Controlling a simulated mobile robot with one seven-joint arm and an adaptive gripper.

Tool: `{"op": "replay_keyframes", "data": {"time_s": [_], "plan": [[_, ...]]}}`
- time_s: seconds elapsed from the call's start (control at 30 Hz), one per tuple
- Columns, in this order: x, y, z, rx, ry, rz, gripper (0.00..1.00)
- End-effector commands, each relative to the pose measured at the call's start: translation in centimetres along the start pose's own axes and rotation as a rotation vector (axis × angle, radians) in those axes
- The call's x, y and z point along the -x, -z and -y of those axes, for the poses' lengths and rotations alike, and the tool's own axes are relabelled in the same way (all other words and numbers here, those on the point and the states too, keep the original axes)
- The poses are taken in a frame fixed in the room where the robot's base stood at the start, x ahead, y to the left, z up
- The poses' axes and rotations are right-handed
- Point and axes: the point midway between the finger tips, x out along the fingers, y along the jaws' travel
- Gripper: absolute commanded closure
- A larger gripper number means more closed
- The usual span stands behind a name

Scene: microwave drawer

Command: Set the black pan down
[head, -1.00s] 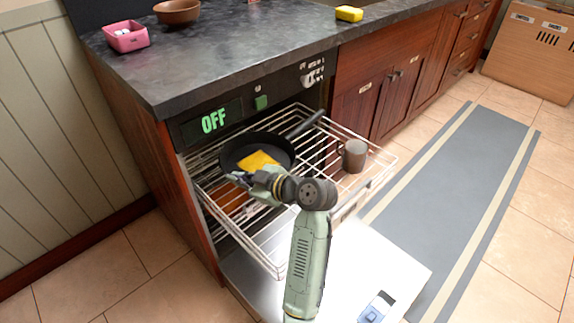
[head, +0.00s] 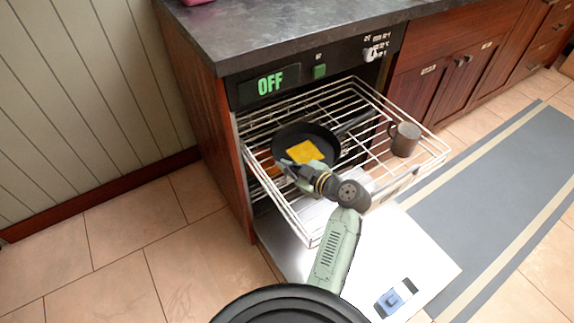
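The black pan (head: 321,137) sits in the pulled-out wire rack (head: 286,213), with its handle pointing to the upper right. A flat yellow square thing (head: 305,151) shows inside the pan. My gripper (head: 290,168) is at the pan's near left edge, low over the rack. Its fingers are small and partly hidden by the wrist, so I cannot tell whether they are shut on the pan's rim or only beside it.
A dark mug (head: 404,139) stands in the rack right of the pan. The white door (head: 420,250) is folded down below the rack. The dark counter (head: 290,25) overhangs the rack's back. Open tiled floor (head: 100,262) lies to the left.

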Motion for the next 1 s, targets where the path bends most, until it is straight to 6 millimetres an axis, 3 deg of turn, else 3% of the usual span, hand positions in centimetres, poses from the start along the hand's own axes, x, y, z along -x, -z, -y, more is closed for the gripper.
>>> {"op": "replay_keyframes", "data": {"time_s": [0.23, 0.6, 1.0], "plan": [[-0.02, 0.01, -0.08, 0.006, -0.004, -0.002, 1.00], [-0.02, -0.08, 0.03, 0.000, 0.000, 0.000, 0.75], [0.82, -0.07, -0.06, 0.000, -0.002, 0.000, 0.75]]}}
